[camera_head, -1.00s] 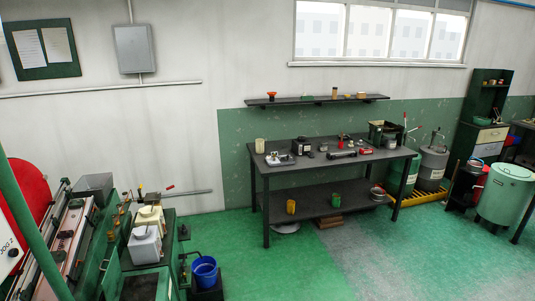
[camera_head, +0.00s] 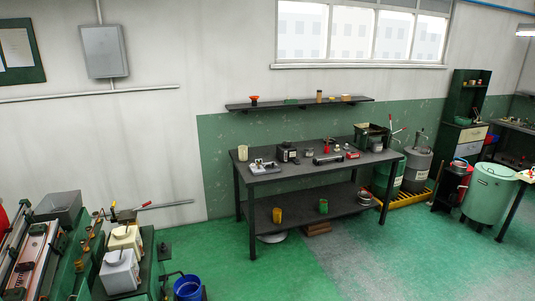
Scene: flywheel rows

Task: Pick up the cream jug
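A small cream jug-like vessel (camera_head: 243,153) stands upright at the back left corner of the dark workbench (camera_head: 290,177). It is far off and small, so its handle and spout are hard to make out. A larger cream container (camera_head: 125,238) and a pale grey-white container (camera_head: 119,270) stand on the green machine at the lower left; they look more like canisters. Neither of my grippers shows in the view, and nothing is seen holding the jug.
The bench also carries a grey device (camera_head: 264,167), a dark box (camera_head: 287,152) and small tools. A blue bucket (camera_head: 187,288) is at lower left. Green floor (camera_head: 300,270) before the bench is clear.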

